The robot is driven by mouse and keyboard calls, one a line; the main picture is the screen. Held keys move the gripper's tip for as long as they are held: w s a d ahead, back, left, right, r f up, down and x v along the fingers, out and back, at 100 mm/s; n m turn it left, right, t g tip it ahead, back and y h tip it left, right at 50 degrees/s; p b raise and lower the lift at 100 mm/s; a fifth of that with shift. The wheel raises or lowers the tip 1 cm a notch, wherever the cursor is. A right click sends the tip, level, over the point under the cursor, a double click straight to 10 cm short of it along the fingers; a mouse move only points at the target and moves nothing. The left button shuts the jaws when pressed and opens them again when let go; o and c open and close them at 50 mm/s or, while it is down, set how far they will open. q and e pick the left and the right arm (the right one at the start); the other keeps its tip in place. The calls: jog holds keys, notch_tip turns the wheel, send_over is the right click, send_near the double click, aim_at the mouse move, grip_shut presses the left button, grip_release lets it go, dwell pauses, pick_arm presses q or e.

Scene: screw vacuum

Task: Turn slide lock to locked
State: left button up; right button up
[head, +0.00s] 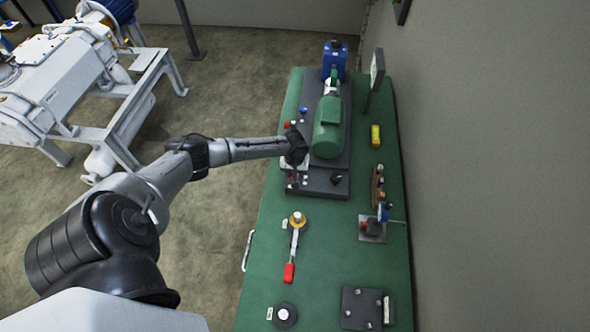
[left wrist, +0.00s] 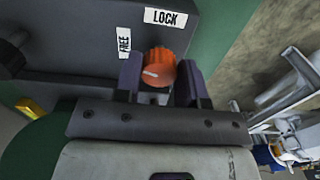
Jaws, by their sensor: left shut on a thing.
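The slide lock shows in the left wrist view as a round orange knob (left wrist: 159,68) on a dark grey block (left wrist: 85,50). A short white line on the knob points toward the left of that picture. A label FREE (left wrist: 124,43) lies up and left of the knob, and a label LOCK (left wrist: 165,17) lies above it. My left gripper (left wrist: 160,82) has its two dark purple fingers on either side of the knob, shut on it. In the head view my left gripper (head: 296,158) reaches the dark base beside the green motor and hides the knob. My right gripper is not in view.
The green bench (head: 258,260) holds a green motor (head: 327,130), a blue unit (head: 335,60), a red-handled lever (head: 290,272), a yellow block (head: 376,136) and a grey plate with pegs (head: 361,306). A wall stands on the right. White machinery (head: 60,90) stands at the left.

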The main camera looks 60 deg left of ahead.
pick_arm(q)
jog(key=m+p, duration=0.1)
jog(key=m, duration=0.1)
jog(key=shift+r+m, duration=0.1)
jog(key=shift+m, duration=0.3)
jog(key=m+p, duration=0.1)
jog(key=m, duration=0.2)
jog(key=shift+m, duration=0.3)
jog(key=m+p, duration=0.1)
jog(key=m, duration=0.3)
jog(key=shift+a, duration=0.15)
jog(key=m, duration=0.3)
jog(key=shift+m, duration=0.5)
jog(key=o, duration=0.9)
jog(key=shift+o, duration=0.2)
